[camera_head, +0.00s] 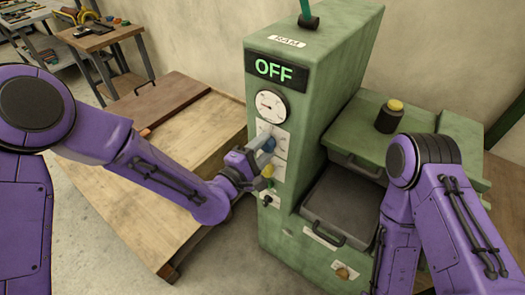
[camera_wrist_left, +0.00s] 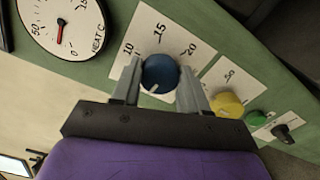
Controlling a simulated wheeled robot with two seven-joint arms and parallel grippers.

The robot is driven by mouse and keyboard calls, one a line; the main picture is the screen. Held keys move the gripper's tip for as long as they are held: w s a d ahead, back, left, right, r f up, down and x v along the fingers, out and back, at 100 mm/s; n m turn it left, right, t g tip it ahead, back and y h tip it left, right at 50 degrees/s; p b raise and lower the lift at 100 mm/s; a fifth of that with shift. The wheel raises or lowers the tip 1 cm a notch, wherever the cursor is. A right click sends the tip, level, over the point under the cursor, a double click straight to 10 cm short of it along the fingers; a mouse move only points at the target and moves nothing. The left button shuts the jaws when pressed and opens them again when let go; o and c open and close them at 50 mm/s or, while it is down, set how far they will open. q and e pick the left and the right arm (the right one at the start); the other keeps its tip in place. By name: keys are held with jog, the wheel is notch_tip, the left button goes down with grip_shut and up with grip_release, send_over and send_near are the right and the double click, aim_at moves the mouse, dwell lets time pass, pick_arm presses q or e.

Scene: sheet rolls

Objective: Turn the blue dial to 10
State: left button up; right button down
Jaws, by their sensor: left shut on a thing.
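The blue dial (camera_head: 268,146) is on the front of the green machine, below the round gauge. In the left wrist view the blue dial (camera_wrist_left: 160,73) sits between my left gripper's two fingers, on a white plate marked 10, 15 and 20. A short white mark shows on the dial's lower left edge, away from the 15; the 10 is at its upper left. My left gripper (camera_head: 257,153) is shut on the dial, and its fingers also show in the left wrist view (camera_wrist_left: 162,88). They hide part of the scale. My right arm is at the right; its gripper is out of view.
A yellow knob (camera_wrist_left: 227,103), a green button (camera_wrist_left: 255,117) and a black switch (camera_wrist_left: 282,131) lie beside the dial. The gauge (camera_head: 271,106) is above it, under a display (camera_head: 273,70) reading OFF. A wooden table (camera_head: 130,205) stands left; a dark jar (camera_head: 389,118) stands right.

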pick_arm(q)
jog(key=m+b, duration=0.2)
jog(key=m, duration=0.2)
jog(key=shift+f+m, duration=0.15)
jog(key=shift+m, duration=0.15)
jog(key=m+b, duration=0.1)
jog(key=m, duration=0.2)
jog(key=shift+m+b, duration=0.35)
jog(key=shift+m, duration=0.05)
jog(key=m+b, duration=0.2)
jog(key=m, duration=0.3)
jog(key=shift+w, duration=0.1)
jog(key=shift+m+b, duration=0.7)
jog(key=shift+m, duration=0.8)
jog(key=o, duration=1.1)
jog(key=shift+c, duration=0.2)
